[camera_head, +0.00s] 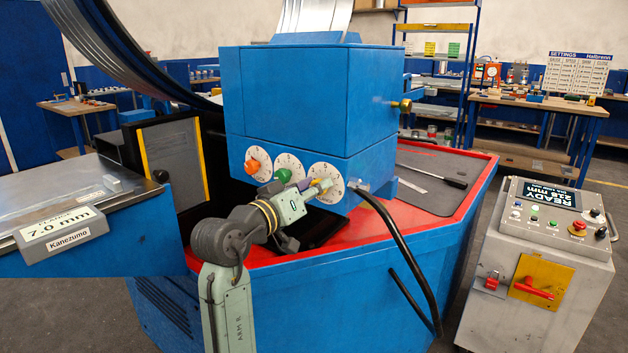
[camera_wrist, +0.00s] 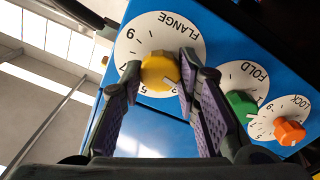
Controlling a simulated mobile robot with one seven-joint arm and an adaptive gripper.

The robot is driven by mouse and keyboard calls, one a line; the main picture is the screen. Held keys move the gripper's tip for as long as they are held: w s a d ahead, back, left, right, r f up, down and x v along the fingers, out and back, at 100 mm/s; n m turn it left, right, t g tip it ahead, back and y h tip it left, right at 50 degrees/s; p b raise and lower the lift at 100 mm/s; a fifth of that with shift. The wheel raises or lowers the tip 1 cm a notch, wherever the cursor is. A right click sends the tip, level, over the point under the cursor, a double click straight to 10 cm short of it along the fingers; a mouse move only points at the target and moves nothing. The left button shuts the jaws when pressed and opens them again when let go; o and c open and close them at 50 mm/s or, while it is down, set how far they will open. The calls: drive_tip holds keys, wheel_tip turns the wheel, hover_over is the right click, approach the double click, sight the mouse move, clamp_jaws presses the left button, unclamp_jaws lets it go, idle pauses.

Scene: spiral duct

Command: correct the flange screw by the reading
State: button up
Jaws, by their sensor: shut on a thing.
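The yellow flange knob (camera_wrist: 160,72) sits at the middle of a white dial marked FLANGE (camera_wrist: 150,35). The dial also shows on the blue machine head (camera_head: 340,180). My gripper (camera_wrist: 161,66) has one finger on each side of the knob and is shut on it. In the head view my gripper (camera_head: 316,189) reaches the rightmost dial and hides most of the knob. The white mark on the knob points to the lower right in the wrist view; the fingers hide some numerals. A grey gauge (camera_head: 60,230) at left reads 7.0 mm.
The green FOLD knob (camera_wrist: 240,105) and orange LOCK knob (camera_wrist: 289,132) stand beside the flange dial. A black hose (camera_head: 400,245) hangs right of my gripper. A grey console (camera_head: 540,250) shows READY. A pen (camera_head: 440,177) lies on the red-edged top.

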drive_tip(key=o, duration=1.1)
drive_tip(key=shift+o, duration=0.2)
drive_tip(key=v, duration=1.2)
